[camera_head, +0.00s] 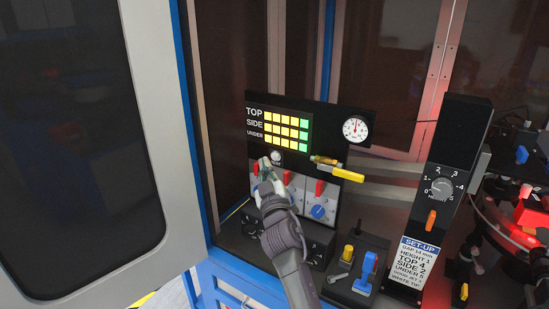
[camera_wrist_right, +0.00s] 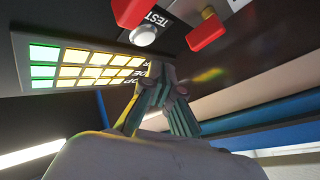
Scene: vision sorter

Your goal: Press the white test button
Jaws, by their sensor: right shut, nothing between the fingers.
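The white test button (camera_head: 276,157) is a small round button on the dark panel, just below the grid of lights. In the right wrist view the white button (camera_wrist_right: 143,36) sits beside a "TEST" label, in a metallic ring. My right gripper (camera_head: 264,167) is shut and empty, its tips close to the button, a little below and left of it. In the wrist view my right gripper's tips (camera_wrist_right: 164,76) lie below the button in the picture with a visible gap. My left gripper is not in view.
The light grid (camera_head: 284,126) shows yellow and green squares. Red switches (camera_head: 287,177) and a blue knob (camera_head: 318,212) sit close to my gripper. A yellow-handled lever (camera_head: 345,174) juts out at right. A gauge (camera_head: 355,129) is above. An open door (camera_head: 150,100) stands at left.

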